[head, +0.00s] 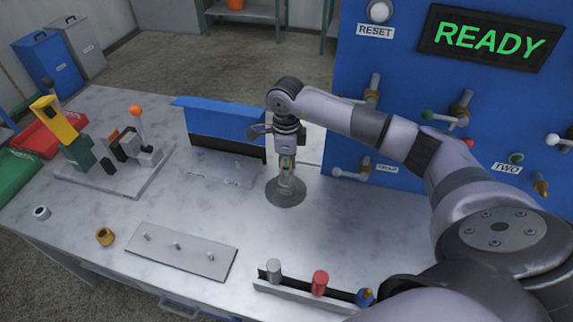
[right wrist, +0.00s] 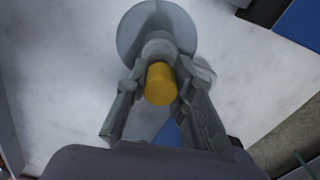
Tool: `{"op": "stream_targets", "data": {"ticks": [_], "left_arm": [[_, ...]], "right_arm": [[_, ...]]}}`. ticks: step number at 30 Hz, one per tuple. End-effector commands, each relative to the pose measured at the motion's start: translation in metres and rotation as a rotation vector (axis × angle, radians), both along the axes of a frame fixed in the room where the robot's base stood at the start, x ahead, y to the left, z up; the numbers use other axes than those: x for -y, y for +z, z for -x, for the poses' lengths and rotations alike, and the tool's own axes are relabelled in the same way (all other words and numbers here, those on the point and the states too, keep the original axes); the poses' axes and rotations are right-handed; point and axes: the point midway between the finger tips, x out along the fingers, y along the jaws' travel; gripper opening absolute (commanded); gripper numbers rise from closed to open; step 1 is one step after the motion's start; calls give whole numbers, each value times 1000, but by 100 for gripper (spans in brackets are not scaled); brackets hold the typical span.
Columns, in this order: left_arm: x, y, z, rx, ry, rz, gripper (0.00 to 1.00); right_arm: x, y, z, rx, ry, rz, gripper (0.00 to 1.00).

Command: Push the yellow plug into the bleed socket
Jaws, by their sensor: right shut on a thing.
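The yellow plug (right wrist: 160,84) is between the two fingers of my right gripper (right wrist: 157,72) in the right wrist view, which are shut on it. Just beyond the plug is a pale round socket post (right wrist: 158,48) on a grey round base (right wrist: 158,16). In the head view my right gripper (head: 287,168) points down over this base (head: 285,194) on the bench. The plug lines up roughly with the post; I cannot tell whether it has entered it. No bleed label can be read. My left gripper is not in view.
A blue-and-grey box (head: 224,130) stands just left of my gripper. A rack (head: 270,287) with grey, red and blue plugs lies at the front. A pegged plate (head: 180,252) is front left. The blue panel (head: 348,95) with valves rises behind my right arm.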

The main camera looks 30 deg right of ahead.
Motion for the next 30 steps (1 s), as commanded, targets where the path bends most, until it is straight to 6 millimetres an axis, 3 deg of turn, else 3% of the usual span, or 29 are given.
{"op": "stream_targets", "data": {"ticks": [2, 3, 12, 23, 30], "left_arm": [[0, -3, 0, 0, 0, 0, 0], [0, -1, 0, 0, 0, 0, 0], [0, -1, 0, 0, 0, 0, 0], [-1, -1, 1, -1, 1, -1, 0], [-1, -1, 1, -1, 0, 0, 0]], "right_arm": [[0, -3, 0, 0, 0, 0, 1], [0, -2, 0, 0, 0, 0, 25], [0, -2, 0, -1, 0, 0, 45], [0, 2, 0, 0, 0, 0, 46], [0, 40, -1, 6, 1, 1, 46]]}}
